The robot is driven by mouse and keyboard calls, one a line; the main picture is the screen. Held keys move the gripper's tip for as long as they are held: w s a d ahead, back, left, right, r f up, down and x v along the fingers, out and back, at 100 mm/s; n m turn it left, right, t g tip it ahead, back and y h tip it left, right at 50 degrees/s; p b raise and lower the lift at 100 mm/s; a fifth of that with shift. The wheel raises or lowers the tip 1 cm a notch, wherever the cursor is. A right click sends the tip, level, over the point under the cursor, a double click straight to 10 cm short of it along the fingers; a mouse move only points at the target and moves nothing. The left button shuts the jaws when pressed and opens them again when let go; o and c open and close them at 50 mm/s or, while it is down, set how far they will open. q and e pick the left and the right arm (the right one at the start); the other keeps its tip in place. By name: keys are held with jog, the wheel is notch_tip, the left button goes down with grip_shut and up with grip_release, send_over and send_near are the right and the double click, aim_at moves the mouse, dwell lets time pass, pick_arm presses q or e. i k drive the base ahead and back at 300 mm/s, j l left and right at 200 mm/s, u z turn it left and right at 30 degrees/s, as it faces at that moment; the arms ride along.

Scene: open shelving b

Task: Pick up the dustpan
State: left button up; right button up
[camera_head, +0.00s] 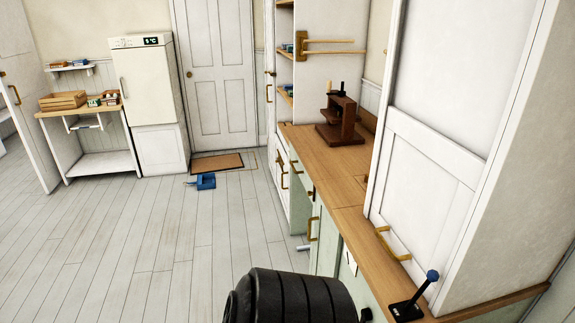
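A blue object that looks like the dustpan (206,181) lies on the plank floor in the far left-middle of the head view. It is beside the front edge of a brown mat (216,163), by the closed white door. A small thin part sticks out at its left; it is too small to make out. Neither of my grippers shows in the head view, so I cannot see whether they are open or shut. Nothing visible touches the dustpan.
The plank floor (150,250) is clear between me and the dustpan. A wooden counter (335,180) over cabinets runs along the right. A white fridge (147,80) and a small shelf table (75,112) stand at the back left. A black ribbed shape (295,295) fills the bottom middle.

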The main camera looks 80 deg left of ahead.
aim_at(204, 182)
jog(key=u, duration=3.45)
jog(key=i+z, duration=0.25)
jog(key=i, duration=5.25)
jog(key=l, duration=0.1)
